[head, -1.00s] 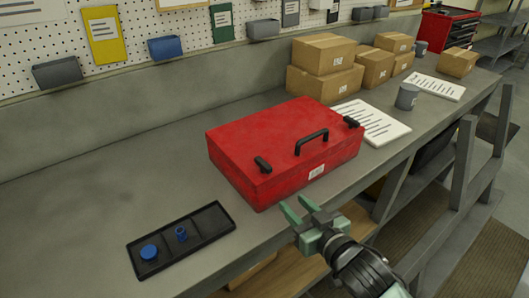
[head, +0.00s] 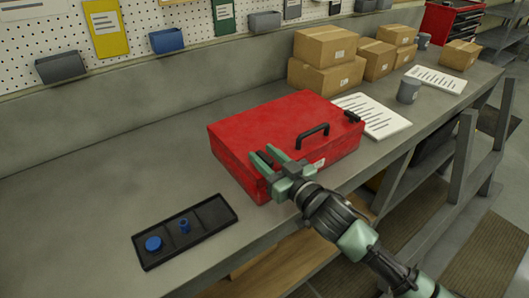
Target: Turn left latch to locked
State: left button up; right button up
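A red case (head: 265,120) lies closed on the workbench. Its black left latch (head: 264,157) sits at the front left of the lid, partly hidden by my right gripper. The black right latch (head: 354,117) is at the lid's right corner. My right gripper (head: 266,156) is at the left latch, with its green fingers apart on either side of it. I cannot tell whether the fingers touch the latch. My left gripper is not in view.
A black carry handle (head: 313,132) stands up between the latches. A black tray (head: 212,213) with two blue parts lies to the left. Papers (head: 375,117), a grey cup (head: 408,90) and cardboard boxes (head: 325,47) stand behind right.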

grip_shut()
jog(key=shift+w, duration=0.1)
